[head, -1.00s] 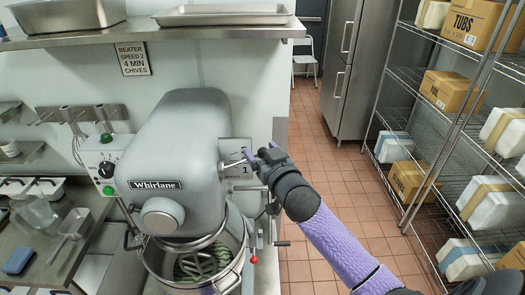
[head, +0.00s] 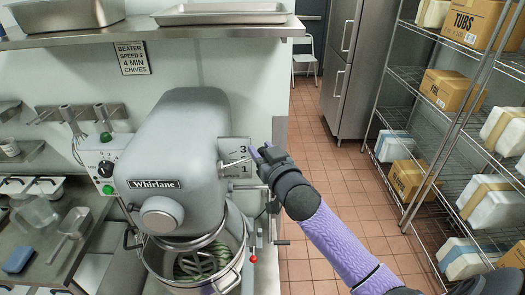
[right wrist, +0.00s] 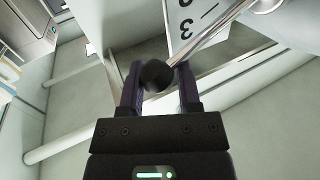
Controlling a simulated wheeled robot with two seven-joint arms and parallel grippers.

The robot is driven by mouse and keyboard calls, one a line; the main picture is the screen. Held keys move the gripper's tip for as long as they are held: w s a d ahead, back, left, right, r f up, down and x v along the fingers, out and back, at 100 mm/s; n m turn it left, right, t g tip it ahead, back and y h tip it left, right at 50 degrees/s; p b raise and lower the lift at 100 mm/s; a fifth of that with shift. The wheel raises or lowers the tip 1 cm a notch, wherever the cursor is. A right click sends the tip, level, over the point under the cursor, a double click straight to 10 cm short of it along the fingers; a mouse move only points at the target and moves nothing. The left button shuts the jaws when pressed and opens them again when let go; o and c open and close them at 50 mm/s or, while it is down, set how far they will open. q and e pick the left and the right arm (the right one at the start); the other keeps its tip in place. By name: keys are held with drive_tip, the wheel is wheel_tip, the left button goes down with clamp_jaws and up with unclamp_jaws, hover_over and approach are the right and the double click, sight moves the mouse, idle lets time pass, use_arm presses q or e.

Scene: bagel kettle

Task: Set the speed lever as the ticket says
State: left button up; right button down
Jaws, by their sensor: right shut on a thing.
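The ticket (head: 133,58) on the wall reads "BEATER SPEED 2, 4 MIN, CHIVES". The grey Whirlane mixer (head: 180,150) has a white speed plate (head: 240,150) on its right side; a 3 shows above and a 1 below. The metal speed lever (head: 234,162) sticks out to the right between these numbers; its exact notch is unclear. My right gripper (head: 260,152) is at the lever's outer end. In the right wrist view, its fingers (right wrist: 158,82) are shut on the lever's dark ball knob (right wrist: 156,75). The plate (right wrist: 190,25) shows behind the rod. My left gripper is out of view.
The steel bowl (head: 190,270) with green-flecked dough sits under the mixer head. A control box (head: 104,160) with a dial and buttons is at its left. A shelf (head: 200,32) runs above. Open tiled floor (head: 330,190) and wire racks (head: 425,130) lie to the right.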

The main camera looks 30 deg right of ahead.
drive_tip(key=shift+f, duration=0.3)
idle(0.5)
drive_tip(key=f+m+b, duration=0.1)
drive_tip(key=b, duration=0.1)
drive_tip(key=f+m+t+b, duration=0.1)
drive_tip(key=m, duration=0.1)
drive_tip(key=d+f+m+t+h+b, duration=0.1)
drive_tip(key=f+m+b, duration=0.1)
drive_tip(key=shift+s+b, duration=0.35)
drive_tip(key=c, duration=0.7)
unclamp_jaws()
drive_tip(key=o, duration=0.4)
drive_tip(key=shift+w+a, duration=0.1)
drive_tip(key=shift+a, duration=0.1)
drive_tip(key=shift+d, duration=0.1)
